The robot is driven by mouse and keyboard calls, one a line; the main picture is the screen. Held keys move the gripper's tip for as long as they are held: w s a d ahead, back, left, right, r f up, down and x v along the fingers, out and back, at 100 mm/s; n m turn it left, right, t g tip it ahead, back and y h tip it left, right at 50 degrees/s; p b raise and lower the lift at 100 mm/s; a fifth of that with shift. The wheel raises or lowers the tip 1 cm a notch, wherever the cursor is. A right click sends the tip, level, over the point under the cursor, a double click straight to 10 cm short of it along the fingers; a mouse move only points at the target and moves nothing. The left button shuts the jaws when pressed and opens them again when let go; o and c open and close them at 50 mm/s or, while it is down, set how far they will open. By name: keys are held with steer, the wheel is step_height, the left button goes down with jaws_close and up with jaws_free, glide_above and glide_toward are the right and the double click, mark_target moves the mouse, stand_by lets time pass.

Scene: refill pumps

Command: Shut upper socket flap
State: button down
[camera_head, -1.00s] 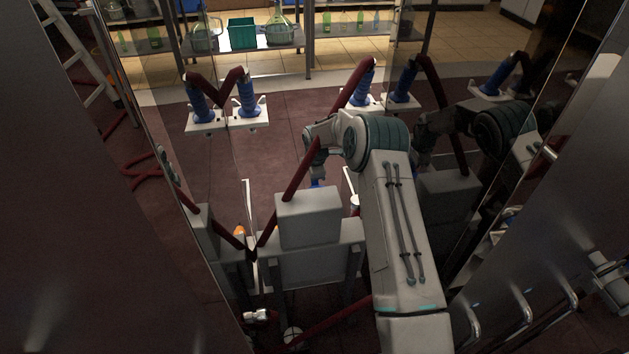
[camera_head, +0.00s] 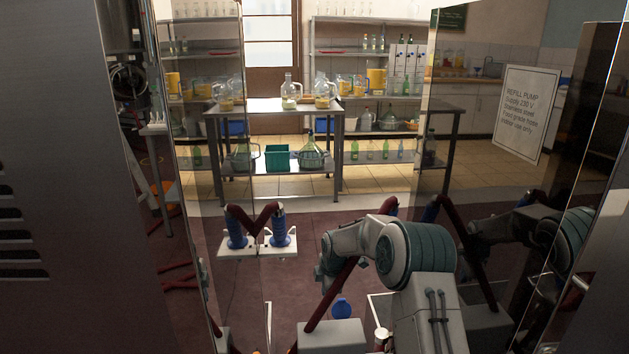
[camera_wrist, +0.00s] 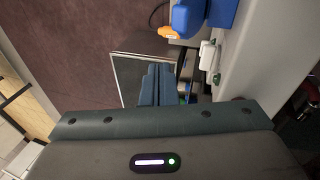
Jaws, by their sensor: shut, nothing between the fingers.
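In the wrist view, my gripper (camera_wrist: 157,84) is shut and empty, its two blue-grey fingers together. A blue part (camera_wrist: 204,14), seemingly a socket flap, stands off the light grey housing (camera_wrist: 258,70) at the upper right, apart from the fingertips. An orange piece (camera_wrist: 168,32) and a small white part (camera_wrist: 208,55) sit close by it. In the head view, a rounded blue flap (camera_head: 341,306) shows above a grey box (camera_head: 333,336), just below my wrist. My fingers are hidden there. I cannot tell which socket is the upper one, nor the flap's exact angle.
Blue-gripped handles on a white bracket (camera_head: 257,245) stand left of my arm. A dark red bar (camera_head: 331,296) rises from the grey box. Reflective panels flank my arm on both sides. A table (camera_head: 275,108) with glassware stands farther back.

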steer(key=s+d+r+m+h+p, duration=0.1)
steer(key=s+d+r+m+p, duration=0.15)
steer(key=s+r, duration=0.5)
steer(key=s+d+r+m+p, duration=0.25)
steer(key=s+r+m, duration=0.2)
steer(key=r, duration=0.65)
steer(key=s+d+r+m+h+p, duration=0.1)
steer(key=s+r+m+p, duration=0.1)
steer(key=s+r+p, duration=0.5)
steer(key=s+d+r+m+p, duration=0.25)
steer(key=s+r+m, duration=0.35)
steer(key=s, duration=0.6)
steer(key=s+d+r+m+p, duration=0.25)
steer(key=s+r+m, duration=0.35)
steer(key=s, duration=0.6)
steer(key=n+t+y+b, duration=0.1)
steer(key=n+t+b, duration=0.8)
steer(key=n+b, duration=1.35)
glide_toward(342, 300)
steer(key=w+f+m+b, duration=0.1)
steer(key=w+b, duration=0.1)
steer(key=w+f+b, duration=0.1)
steer(key=b, duration=0.1)
steer(key=w+f+m+b, duration=0.1)
steer(key=w+b, duration=0.1)
steer(key=shift+w+f+m, duration=0.35)
steer(key=shift+w+f, duration=0.05)
steer(key=shift+w+r+p, duration=0.1)
steer(key=shift+r+p, duration=0.1)
steer(key=shift+p, duration=0.35)
